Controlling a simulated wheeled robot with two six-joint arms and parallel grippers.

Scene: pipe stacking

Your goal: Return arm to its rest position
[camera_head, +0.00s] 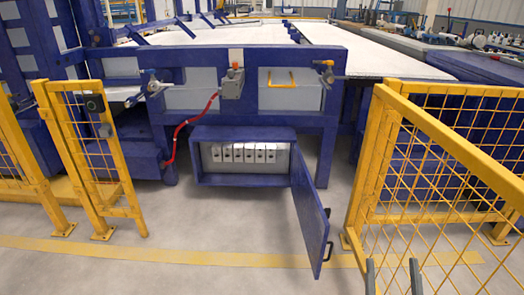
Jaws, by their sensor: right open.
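My right gripper (393,277) shows at the bottom edge of the head view, right of the middle. Only its two grey fingertips are in view. They stand upright and apart, with bare grey floor and part of the yellow fence seen between and around them. I see nothing held between them. The rest of my right arm is out of the picture. My left gripper and left arm are not in view.
A blue machine has a low cabinet (243,133) with its door (311,215) swung open and a row of grey units (243,153) inside. Yellow mesh fences (440,165) stand right and left. The floor (200,220) between them is clear, crossed by a yellow line.

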